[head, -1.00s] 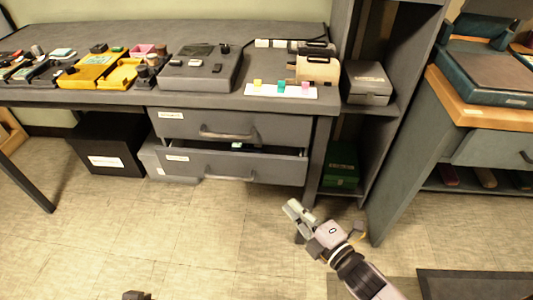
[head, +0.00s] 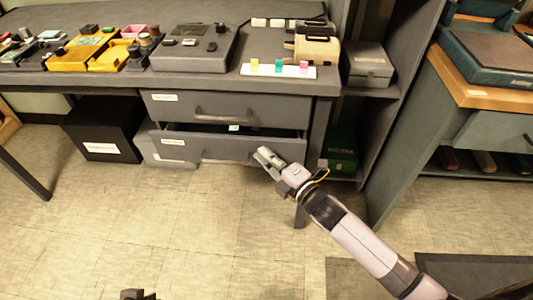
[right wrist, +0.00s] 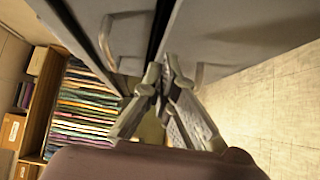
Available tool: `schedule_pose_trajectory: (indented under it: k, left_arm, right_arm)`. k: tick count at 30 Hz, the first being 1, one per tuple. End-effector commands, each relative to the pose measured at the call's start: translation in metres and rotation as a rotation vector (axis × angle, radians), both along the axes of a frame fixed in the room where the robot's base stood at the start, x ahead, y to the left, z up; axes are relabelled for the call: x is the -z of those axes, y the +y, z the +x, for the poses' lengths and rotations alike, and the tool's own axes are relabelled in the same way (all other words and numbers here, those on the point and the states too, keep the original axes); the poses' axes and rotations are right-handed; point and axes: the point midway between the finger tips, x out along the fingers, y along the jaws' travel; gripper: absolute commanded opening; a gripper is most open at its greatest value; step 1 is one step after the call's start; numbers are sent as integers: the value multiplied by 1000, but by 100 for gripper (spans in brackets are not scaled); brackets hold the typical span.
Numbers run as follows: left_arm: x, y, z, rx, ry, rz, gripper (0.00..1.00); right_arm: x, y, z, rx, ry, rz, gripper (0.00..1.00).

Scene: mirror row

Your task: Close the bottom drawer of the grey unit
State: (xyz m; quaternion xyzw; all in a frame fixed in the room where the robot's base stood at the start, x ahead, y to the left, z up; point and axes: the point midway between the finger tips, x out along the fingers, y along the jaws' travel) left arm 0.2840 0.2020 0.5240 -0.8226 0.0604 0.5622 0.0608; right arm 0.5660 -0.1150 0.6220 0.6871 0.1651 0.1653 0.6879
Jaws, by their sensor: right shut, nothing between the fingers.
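The grey unit (head: 312,148) stands under the bench with two drawers. Its top drawer (head: 270,110) is shut. Its bottom drawer (head: 220,149) stands partly open, with a dark gap above its front and a small green thing inside. My right gripper (head: 264,155) is shut and empty at the right part of the bottom drawer's front; I cannot tell whether it touches. A dark piece at the head view's lower edge may be my left gripper (head: 136,295).
A black box (head: 105,130) stands on the floor left of the unit. A shelf with a green box (head: 340,150) is on its right. The bench top (head: 255,90) holds devices and trays. The floor in front (head: 170,220) is clear.

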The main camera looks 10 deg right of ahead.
Motion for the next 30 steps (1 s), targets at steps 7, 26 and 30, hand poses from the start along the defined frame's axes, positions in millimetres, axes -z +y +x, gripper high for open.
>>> schedule_pose_trajectory:
  k: [7,26,30]
  left_arm:
    - [-4,-5,16,7,-72,-15,0]
    - [-8,-8,29,10,-139,-27,0]
    - [-11,-10,35,13,-159,-31,0]
  right_arm:
    - [0,-4,11,-1,1,0,0]
    - [0,-17,51,0,0,-1,0]
    - [-1,-19,55,1,-1,0,0]
